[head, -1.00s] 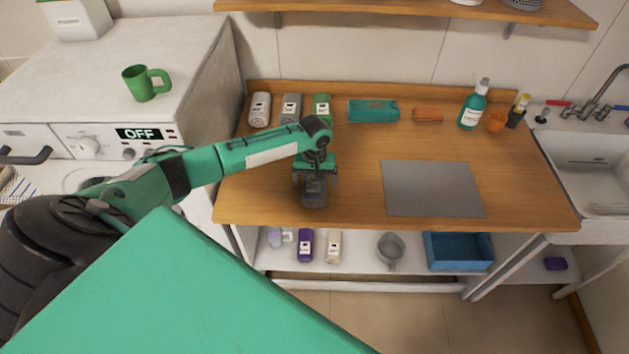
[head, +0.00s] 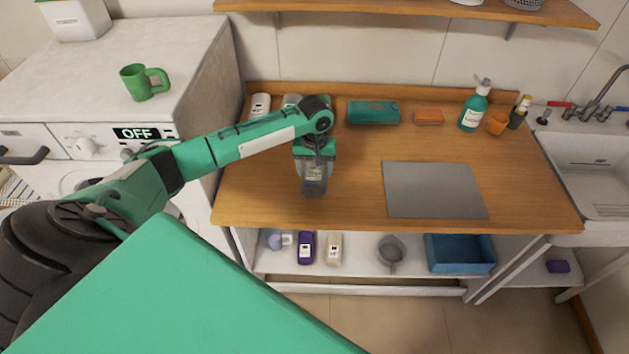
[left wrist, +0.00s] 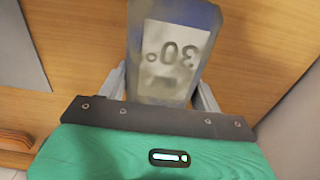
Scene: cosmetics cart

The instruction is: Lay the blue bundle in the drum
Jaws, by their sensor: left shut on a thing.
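The blue bundle (head: 313,187) is upright at the front left of the wooden counter, directly below my left gripper (head: 314,168). The left wrist view shows the bundle (left wrist: 172,50) between my gripper's grey fingers, with a pale label reading "30°" upside down. My left gripper is shut on it. I cannot tell whether its base still touches the counter. The white washing machine (head: 60,138) stands at the left with its display reading OFF. Its round front is mostly hidden behind my left arm, so the drum's inside cannot be seen. My right gripper is not in view.
A green mug (head: 143,82) stands on the machine. A grey mat (head: 433,190) lies right of the bundle. Along the counter's back are a teal case (head: 372,112), an orange block (head: 428,117) and a teal bottle (head: 473,108). A blue bin (head: 459,253) sits on the shelf below.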

